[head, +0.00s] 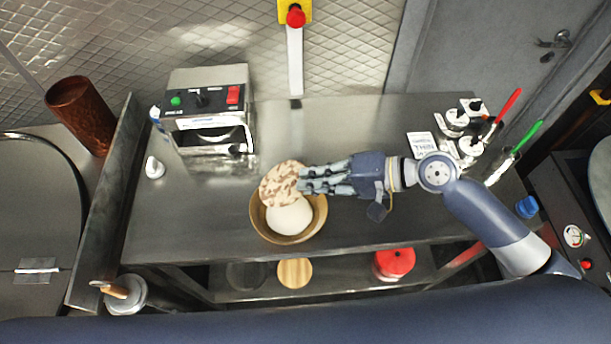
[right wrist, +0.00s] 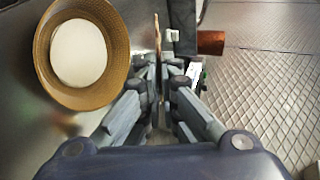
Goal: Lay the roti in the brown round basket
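The roti (head: 279,184), a flat tan disc with brown patches, is at the fingertips of my right gripper (head: 303,181), which is shut on its right edge. The roti is over the upper-left rim of the brown round basket (head: 259,226) and hides part of it. A white rounded thing (head: 290,217) lies in the basket. In the right wrist view the roti (right wrist: 157,36) shows edge-on between the fingers, and the basket (right wrist: 45,78) is left of them. My left gripper is not in view.
A metal machine (head: 208,110) stands at the back left of the steel counter (head: 355,225). Small containers and tools with red (head: 508,104) and green handles stand at the right. A brown cylinder (head: 80,112) is at the far left. The counter's left middle is free.

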